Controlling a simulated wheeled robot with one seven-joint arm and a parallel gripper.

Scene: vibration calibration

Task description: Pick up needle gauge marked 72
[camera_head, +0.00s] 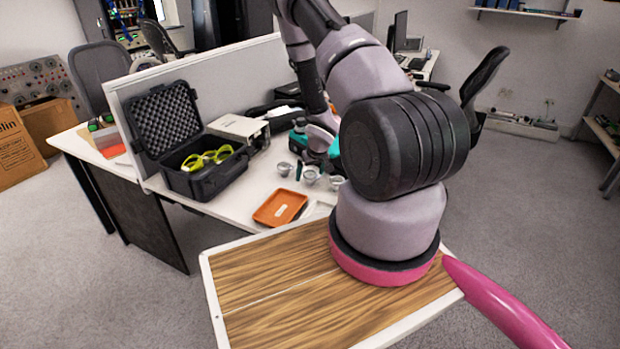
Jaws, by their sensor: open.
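Several small grey round gauges stand on the white table, among them one at the left (284,168), one in the middle (310,175) and one at the right (336,182). Their markings are too small to read, so I cannot tell which is marked 72. My arm reaches over the table from the right, and its large dark joint covers part of the view. My gripper (318,160) is low over the gauges, open, and largely hidden among arm parts and teal items. I cannot tell whether it touches a gauge.
An orange tray (280,208) lies at the table's front edge. An open black case (205,180) with yellow goggles (207,158) stands at the left. A whitish box (239,130) sits behind it. A divider (225,73) runs along the back.

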